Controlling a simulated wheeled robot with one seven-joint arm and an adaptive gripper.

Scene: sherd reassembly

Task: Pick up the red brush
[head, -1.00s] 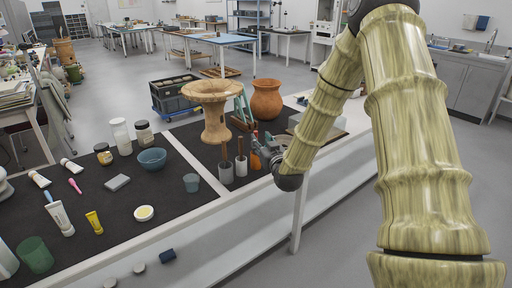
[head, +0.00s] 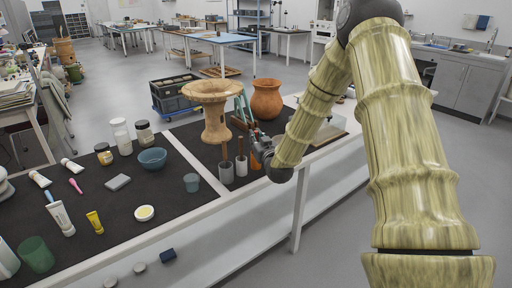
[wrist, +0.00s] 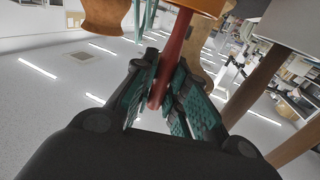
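The red brush shows in the wrist view as a slim red handle (wrist: 176,48), running down from an orange holder (wrist: 200,5). My gripper (wrist: 163,82), with teal finger pads, has its fingers drawn in against both sides of the handle, apparently in contact. In the head view my gripper (head: 258,145) is at the holders near the table's front edge. The orange holder (head: 255,161) is partly visible there, and my gripper and arm hide much of the brush. The brush's other end is hidden inside the holder.
Two grey cups with brown-handled tools (head: 226,172) stand just left of my gripper. A wide-rimmed tan vase (head: 213,110) and an orange pot (head: 266,100) stand behind. Upright teal pieces (head: 240,106) are close by. The dark mat further left holds tubes, jars and a blue bowl (head: 152,159).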

